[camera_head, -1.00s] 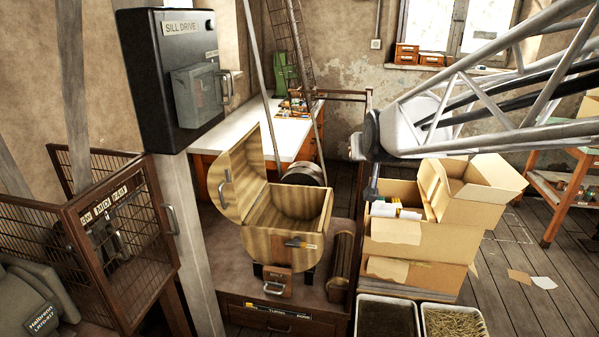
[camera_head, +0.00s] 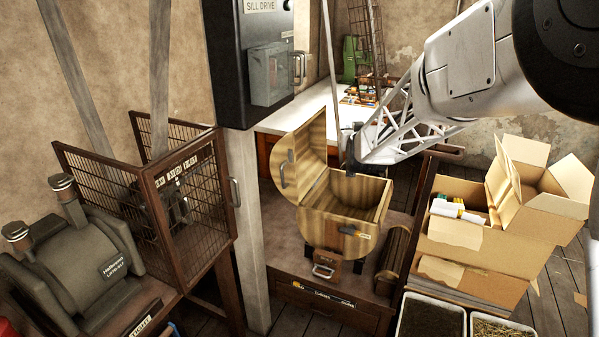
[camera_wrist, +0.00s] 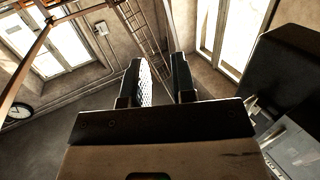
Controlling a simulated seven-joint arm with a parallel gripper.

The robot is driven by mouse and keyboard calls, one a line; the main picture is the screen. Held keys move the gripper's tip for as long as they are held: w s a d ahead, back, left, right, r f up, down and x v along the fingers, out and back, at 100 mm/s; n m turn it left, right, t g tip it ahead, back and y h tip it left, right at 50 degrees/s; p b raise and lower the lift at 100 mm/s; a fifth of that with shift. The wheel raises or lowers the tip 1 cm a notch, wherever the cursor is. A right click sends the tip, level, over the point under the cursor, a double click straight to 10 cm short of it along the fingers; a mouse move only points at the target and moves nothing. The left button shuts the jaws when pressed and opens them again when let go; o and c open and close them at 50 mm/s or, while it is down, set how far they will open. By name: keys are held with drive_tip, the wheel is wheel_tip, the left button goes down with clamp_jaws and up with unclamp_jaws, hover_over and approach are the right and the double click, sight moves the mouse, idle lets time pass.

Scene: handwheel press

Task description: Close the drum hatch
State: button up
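The wooden drum (camera_head: 330,228) stands on a brown cabinet in the middle of the head view. Its hatch (camera_head: 304,150) is open, tilted up on the left side, and the hollow inside shows. A metal handle (camera_head: 289,168) sits on the hatch's outer left face. My gripper (camera_head: 349,163) shows as a small dark shape by the upper right of the open hatch, seemingly above the drum opening; I cannot tell whether it touches. In the wrist view the two dark fingers (camera_wrist: 160,80) stand apart with an empty gap between them. The drum is not in the wrist view.
A dark box labelled SILL DRIVE (camera_head: 262,60) hangs on a post left of the drum. A mesh cage (camera_head: 110,185) stands further left. Cardboard boxes (camera_head: 470,235) and trays (camera_head: 430,322) are at the right. A white-topped bench (camera_head: 300,112) is behind.

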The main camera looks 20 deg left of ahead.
drive_tip(key=w+a+f+n+t+y, duration=0.1)
drive_tip(key=w+a+f+t+y, duration=0.15)
drive_tip(key=a+f, duration=1)
drive_tip(key=n+y, duration=0.1)
drive_tip(key=y, duration=0.2)
approach(283, 177)
drive_tip(key=w+a, duration=0.2)
drive_tip(key=shift+w+r+t, duration=0.1)
drive_tip(key=shift+r+t, duration=0.35)
drive_tip(key=shift+w, duration=0.1)
drive_tip(key=shift+x, duration=3.8)
clamp_jaws()
